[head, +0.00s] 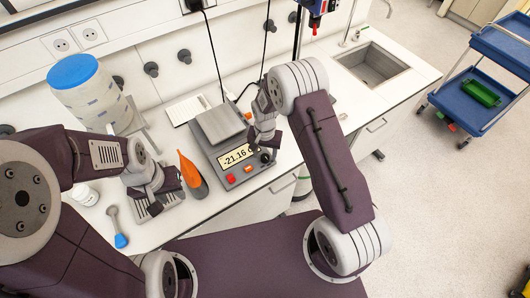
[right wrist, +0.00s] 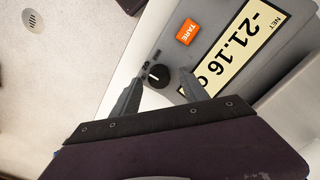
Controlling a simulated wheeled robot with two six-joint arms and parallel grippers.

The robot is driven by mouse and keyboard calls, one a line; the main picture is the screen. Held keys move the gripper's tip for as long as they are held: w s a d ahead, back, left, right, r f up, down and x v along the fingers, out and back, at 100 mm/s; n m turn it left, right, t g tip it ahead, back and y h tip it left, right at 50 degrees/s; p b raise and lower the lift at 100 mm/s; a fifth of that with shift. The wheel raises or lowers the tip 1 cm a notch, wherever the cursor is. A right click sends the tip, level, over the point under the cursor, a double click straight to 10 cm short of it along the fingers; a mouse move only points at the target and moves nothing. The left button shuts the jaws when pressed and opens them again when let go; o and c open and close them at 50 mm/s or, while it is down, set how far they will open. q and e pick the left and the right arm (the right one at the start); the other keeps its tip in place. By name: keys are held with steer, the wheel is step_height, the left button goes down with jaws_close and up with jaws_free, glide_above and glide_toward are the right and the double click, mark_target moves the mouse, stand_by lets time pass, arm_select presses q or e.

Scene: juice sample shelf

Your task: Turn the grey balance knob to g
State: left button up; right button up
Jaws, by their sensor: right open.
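The balance (head: 222,140) stands on the white counter, with a grey pan on top. Its display (right wrist: 240,48) reads -21.16; the unit character after it is partly covered and I cannot read it surely.
A blue-lidded container (head: 90,92), a small white jar (head: 86,195) and a blue-ended tool (head: 118,230) are further left. A sink (head: 372,65) and a blue cart (head: 480,85) are at the right.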

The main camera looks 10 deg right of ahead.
steer(key=shift+s+f, duration=0.15)
steer(key=shift+f, duration=0.35)
jaws_close()
steer(key=shift+n, duration=0.3)
steer(key=n+b, duration=0.1)
steer(key=n, duration=0.2)
steer(key=shift+n, duration=0.4)
steer(key=shift+n+b, duration=0.6)
steer(key=shift+n, duration=1.6)
jaws_free()
